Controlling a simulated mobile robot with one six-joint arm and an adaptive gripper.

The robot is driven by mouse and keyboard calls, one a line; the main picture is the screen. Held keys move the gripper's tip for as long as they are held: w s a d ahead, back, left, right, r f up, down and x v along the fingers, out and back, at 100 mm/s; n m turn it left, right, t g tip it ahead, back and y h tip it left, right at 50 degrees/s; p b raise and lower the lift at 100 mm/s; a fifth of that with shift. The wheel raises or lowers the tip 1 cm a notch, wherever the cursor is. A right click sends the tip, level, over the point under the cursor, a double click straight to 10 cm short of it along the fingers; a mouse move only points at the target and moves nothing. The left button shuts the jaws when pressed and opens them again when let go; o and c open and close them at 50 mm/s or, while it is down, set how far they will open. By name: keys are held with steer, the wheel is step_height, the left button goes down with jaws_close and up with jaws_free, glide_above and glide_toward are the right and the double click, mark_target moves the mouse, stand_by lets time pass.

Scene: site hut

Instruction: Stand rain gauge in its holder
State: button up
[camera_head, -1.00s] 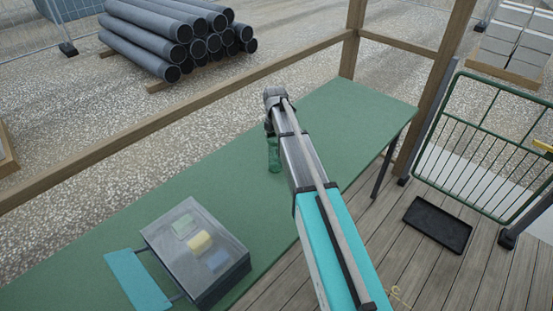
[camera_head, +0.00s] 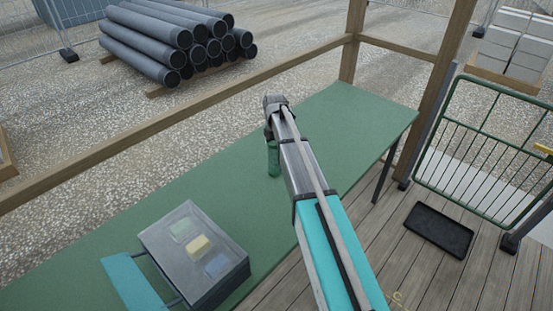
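A green upright cylindrical thing (camera_head: 273,160) shows at the left edge of my arm's far end, over the green table. I cannot tell whether it is the rain gauge or its holder, nor whether it touches the tabletop. My gripper (camera_head: 268,133) is mostly hidden behind my own wrist and arm. Only a small dark part shows, just above the green thing. Its fingers cannot be made out, so neither their opening nor any grip is clear. No other thing in view can be made out as the gauge or the holder.
The long green table (camera_head: 345,110) is clear around the arm's end. A grey clear-lidded case (camera_head: 165,245) with coloured blocks and a teal flap (camera_head: 128,282) lies at its near left. A wooden rail (camera_head: 150,122) runs behind. A black tray (camera_head: 438,230) lies on the floor, right.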

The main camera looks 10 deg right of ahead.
steer(key=c, duration=0.9)
steer(key=shift+c, duration=0.2)
steer(key=shift+r, duration=0.1)
steer(key=s+r+p, duration=1.2)
steer(key=s+p, duration=0.1)
steer(key=s, duration=0.1)
steer(key=shift+r, duration=0.4)
